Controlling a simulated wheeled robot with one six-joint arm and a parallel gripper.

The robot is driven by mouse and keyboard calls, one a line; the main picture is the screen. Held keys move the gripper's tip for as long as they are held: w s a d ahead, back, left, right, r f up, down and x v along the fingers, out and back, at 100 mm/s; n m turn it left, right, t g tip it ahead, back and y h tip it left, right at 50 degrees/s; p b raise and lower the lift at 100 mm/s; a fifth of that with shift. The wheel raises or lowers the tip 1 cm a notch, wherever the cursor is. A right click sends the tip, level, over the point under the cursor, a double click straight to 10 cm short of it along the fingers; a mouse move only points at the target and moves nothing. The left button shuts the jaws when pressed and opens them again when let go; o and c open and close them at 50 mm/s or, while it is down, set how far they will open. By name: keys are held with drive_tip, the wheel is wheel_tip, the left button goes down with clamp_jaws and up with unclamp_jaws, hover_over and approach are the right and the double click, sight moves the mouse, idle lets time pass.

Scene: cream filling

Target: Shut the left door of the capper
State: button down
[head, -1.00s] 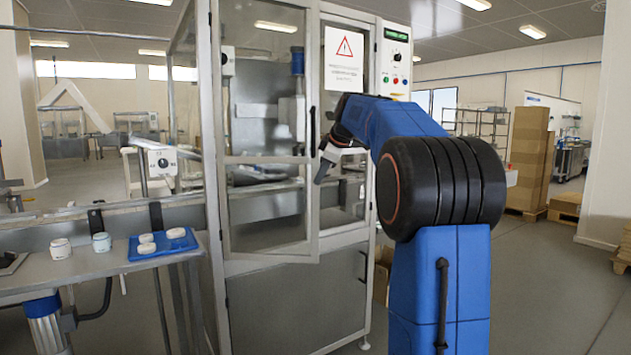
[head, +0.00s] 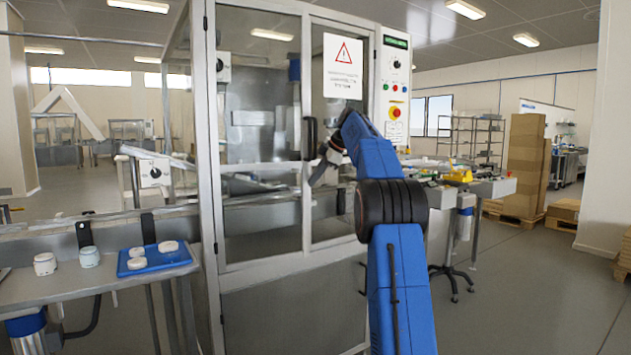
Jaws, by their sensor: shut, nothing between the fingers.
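The capper is a tall metal cabinet with two glazed doors. Its left door (head: 261,260) now lies flush, or very nearly flush, with the front frame. A dark vertical handle (head: 309,138) sits at the meeting edge of the doors. The right door (head: 331,228) looks shut and carries a warning sign (head: 343,68). My gripper (head: 316,179) is shut and empty, close in front of the meeting edge, just below the handle. I cannot tell whether it touches the left door.
A bench (head: 95,288) at the left holds a blue tray (head: 183,258) with white lids, and two jars stand beside it. A control panel (head: 395,75) is at the capper's right. A cluttered table (head: 495,188) stands behind my arm. Floor is open at the right.

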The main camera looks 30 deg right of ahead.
drive_tip(key=shift+w+d, duration=0.15)
drive_tip(key=shift+w, duration=0.55)
